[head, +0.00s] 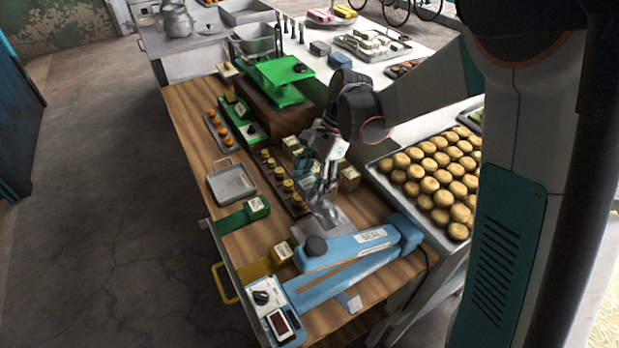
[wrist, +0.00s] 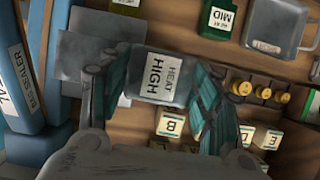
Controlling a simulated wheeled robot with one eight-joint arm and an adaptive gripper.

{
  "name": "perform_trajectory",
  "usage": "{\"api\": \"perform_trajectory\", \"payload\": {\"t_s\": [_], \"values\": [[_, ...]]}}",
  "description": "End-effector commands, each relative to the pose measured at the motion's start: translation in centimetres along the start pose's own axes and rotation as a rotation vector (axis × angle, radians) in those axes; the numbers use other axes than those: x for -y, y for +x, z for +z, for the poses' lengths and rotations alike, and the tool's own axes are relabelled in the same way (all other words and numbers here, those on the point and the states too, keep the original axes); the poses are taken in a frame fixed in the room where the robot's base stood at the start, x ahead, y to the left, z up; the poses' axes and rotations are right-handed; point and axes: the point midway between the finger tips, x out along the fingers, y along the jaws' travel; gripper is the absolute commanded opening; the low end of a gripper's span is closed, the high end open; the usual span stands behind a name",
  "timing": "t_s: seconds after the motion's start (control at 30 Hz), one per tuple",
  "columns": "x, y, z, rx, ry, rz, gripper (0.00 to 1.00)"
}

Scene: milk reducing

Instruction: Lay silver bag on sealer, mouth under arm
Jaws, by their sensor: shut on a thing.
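The silver bag (wrist: 160,75), with a white label reading "HEAT HIGH", is between the fingers of my gripper (wrist: 148,85) in the wrist view. In the head view my gripper (head: 321,188) points down, shut on the silver bag (head: 327,212), which hangs below the fingertips. The blue sealer (head: 345,251) lies just in front of it, its long arm running from lower left to upper right. In the wrist view the sealer (wrist: 22,90) is at the left, apart from the bag. Whether the bag touches the grey plate is unclear.
A flat grey plate (head: 349,227) lies beside the sealer. A rack of small yellow-topped jars (head: 284,184) and labelled blocks (head: 348,178) stand close to my gripper. A metal tray (head: 231,183) is at the left, and a tray of round buns (head: 380,168) at the right.

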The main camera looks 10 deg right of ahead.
Motion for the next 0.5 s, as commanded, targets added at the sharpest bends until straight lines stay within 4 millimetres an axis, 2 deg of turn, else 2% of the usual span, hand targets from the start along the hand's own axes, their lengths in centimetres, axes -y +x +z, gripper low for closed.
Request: {"api": "perform_trajectory", "payload": {"t_s": [0.5], "values": [[0.0, 3.4, -1.4, 0.000, 0.000, 0.000, 0.33]]}}
